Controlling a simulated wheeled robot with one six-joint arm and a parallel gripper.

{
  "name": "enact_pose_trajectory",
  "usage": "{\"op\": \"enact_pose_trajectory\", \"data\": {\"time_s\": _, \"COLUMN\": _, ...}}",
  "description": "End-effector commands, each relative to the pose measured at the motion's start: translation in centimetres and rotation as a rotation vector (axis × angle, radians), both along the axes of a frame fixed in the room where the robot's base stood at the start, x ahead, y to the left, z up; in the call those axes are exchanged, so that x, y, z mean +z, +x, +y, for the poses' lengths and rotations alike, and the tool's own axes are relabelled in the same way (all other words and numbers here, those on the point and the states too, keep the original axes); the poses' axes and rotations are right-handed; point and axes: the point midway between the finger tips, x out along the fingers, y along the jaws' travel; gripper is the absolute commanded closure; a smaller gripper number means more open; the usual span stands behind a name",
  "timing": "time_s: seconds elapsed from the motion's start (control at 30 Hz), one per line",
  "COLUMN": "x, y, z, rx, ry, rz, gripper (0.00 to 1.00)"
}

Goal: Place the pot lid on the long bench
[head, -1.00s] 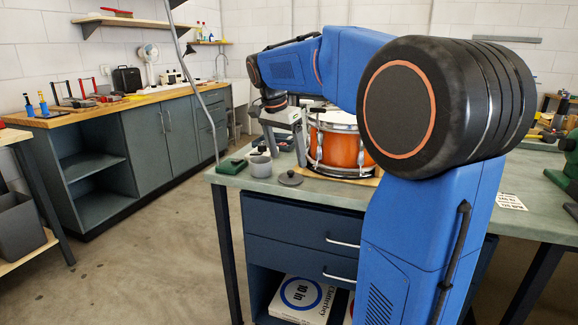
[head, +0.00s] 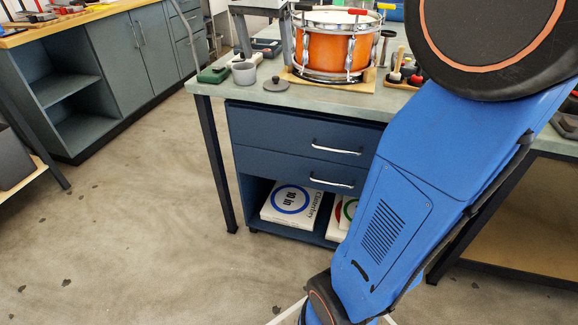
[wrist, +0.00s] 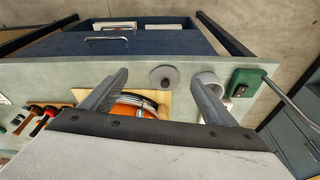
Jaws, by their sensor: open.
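The pot lid (head: 276,84) is a dark grey disc with a small knob, lying flat near the front edge of the drum bench (head: 330,97). The wrist view also shows the lid (wrist: 165,77) whole, ahead of and between my finger tips. My gripper (wrist: 158,82) is open and empty; in the head view its fingers show at the top, behind the lid and left of the drum. A light grey pot (head: 244,72) stands just left of the lid. A long wooden-topped bench (head: 88,14) with dark cabinets runs along the left.
An orange drum (head: 330,52) on a wooden board stands right of the lid. Open floor (head: 140,200) separates the benches.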

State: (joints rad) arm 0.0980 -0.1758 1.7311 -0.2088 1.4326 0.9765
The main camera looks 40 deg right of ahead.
Motion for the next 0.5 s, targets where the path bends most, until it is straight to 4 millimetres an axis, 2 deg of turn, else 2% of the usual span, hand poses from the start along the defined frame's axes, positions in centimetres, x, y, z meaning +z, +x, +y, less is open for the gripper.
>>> {"op": "enact_pose_trajectory", "data": {"time_s": 0.03, "x": -0.8, "y": -1.8, "z": 0.8, "rx": 0.060, "ry": 0.003, "rz": -0.005, "gripper": 0.19}}
{"op": "enact_pose_trajectory", "data": {"time_s": 0.27, "x": -5.4, "y": -8.6, "z": 3.9, "rx": 0.363, "ry": 0.004, "rz": -0.029, "gripper": 0.19}}
{"op": "enact_pose_trajectory", "data": {"time_s": 0.5, "x": -11.5, "y": -15.5, "z": 6.7, "rx": 0.662, "ry": -0.018, "rz": -0.068, "gripper": 0.19}}
